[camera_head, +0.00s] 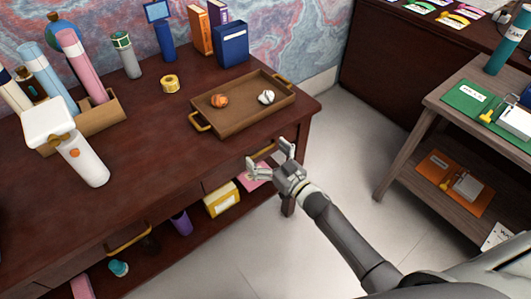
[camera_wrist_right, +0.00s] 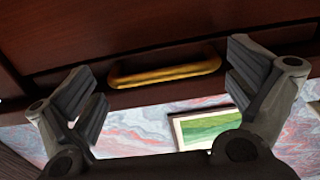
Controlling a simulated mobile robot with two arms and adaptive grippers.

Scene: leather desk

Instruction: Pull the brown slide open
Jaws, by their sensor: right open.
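The brown slide is a dark brown drawer front (camera_head: 222,174) under the right part of the desk, and it looks flush with the desk. Its yellow bar handle (camera_head: 263,151) is partly hidden behind my right gripper (camera_head: 268,154). In the right wrist view the handle (camera_wrist_right: 165,75) lies across the drawer front, between the spread fingers of my right gripper (camera_wrist_right: 160,62). That gripper is open and empty. I cannot tell whether its fingers touch the handle. My left gripper is not in view.
A second yellow handle (camera_head: 128,240) is on the desk's left drawer. A tray (camera_head: 240,117) with two small objects stands on the desktop above. A lower shelf holds a yellow box (camera_head: 221,199). The floor (camera_head: 255,248) in front is clear; a side table (camera_head: 440,105) stands right.

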